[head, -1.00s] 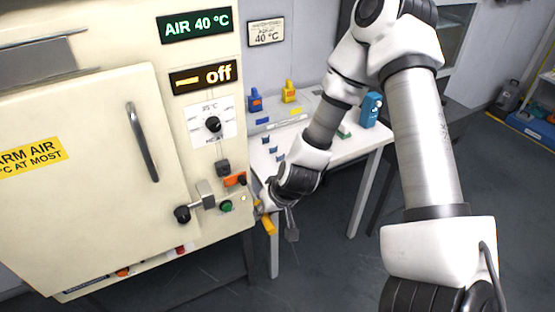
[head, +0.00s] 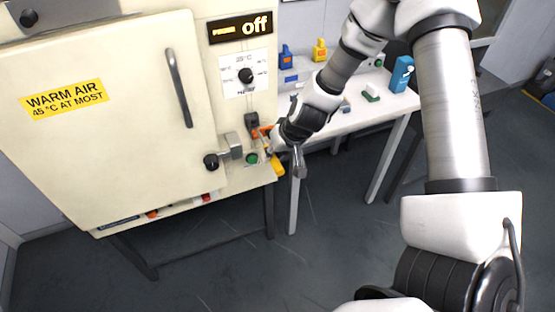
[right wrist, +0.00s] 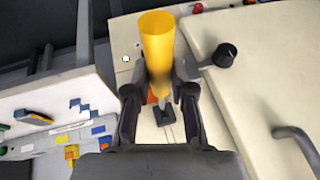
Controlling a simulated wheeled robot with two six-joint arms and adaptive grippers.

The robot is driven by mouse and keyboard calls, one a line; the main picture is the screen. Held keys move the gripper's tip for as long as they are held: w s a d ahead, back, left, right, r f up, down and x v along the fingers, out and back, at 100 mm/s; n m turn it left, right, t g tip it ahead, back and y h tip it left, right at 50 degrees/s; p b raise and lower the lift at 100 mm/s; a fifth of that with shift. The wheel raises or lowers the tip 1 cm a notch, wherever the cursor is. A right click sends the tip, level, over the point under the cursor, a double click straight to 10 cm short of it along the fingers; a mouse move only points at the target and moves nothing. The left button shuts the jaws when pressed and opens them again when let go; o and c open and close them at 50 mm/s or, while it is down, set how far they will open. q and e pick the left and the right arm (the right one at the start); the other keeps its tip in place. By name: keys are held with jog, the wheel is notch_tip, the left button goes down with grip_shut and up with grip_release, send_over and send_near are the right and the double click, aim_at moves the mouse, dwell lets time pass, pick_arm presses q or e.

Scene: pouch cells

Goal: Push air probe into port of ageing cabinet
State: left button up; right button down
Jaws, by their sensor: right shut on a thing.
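The ageing cabinet (head: 140,140) is cream, with a shut door and a "Power off" display. My right gripper (head: 272,148) is at the lower right of its front, beside the green button (head: 252,158). It is shut on the yellow air probe (head: 277,165). In the right wrist view the probe (right wrist: 158,45) is a yellow cylinder between the two fingers (right wrist: 160,105). An orange part (right wrist: 152,98) and a black fitting (right wrist: 167,115) of the cabinet front show behind it. I cannot tell which part is the port, or whether the probe touches it. My left gripper is not in view.
A black-knobbed latch (head: 212,161) sticks out left of the gripper, and the door has a grey handle (head: 179,88). A white table (head: 400,103) to the right holds blue and yellow bottles and a blue box (head: 402,74). The floor in front is clear.

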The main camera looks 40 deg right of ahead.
aim_at(258, 131)
jog(key=shift+w+d, duration=0.15)
jog(key=shift+w, duration=0.4)
jog(key=shift+w+r, duration=0.15)
jog(key=shift+w, duration=0.2)
jog(key=shift+w, duration=0.15)
dwell(1.1)
jog(key=shift+w+d, duration=0.1)
jog(key=shift+w, duration=0.25)
jog(key=shift+w+d+b, duration=0.2)
jog(key=shift+w+d, duration=0.1)
jog(key=shift+w, duration=0.95)
jog(key=shift+w+d+b, duration=0.15)
jog(key=shift+w+d, duration=0.15)
jog(key=shift+w, duration=0.95)
jog(key=shift+w+d+b, duration=0.2)
jog(key=shift+w+d, duration=0.1)
jog(key=shift+w, duration=0.95)
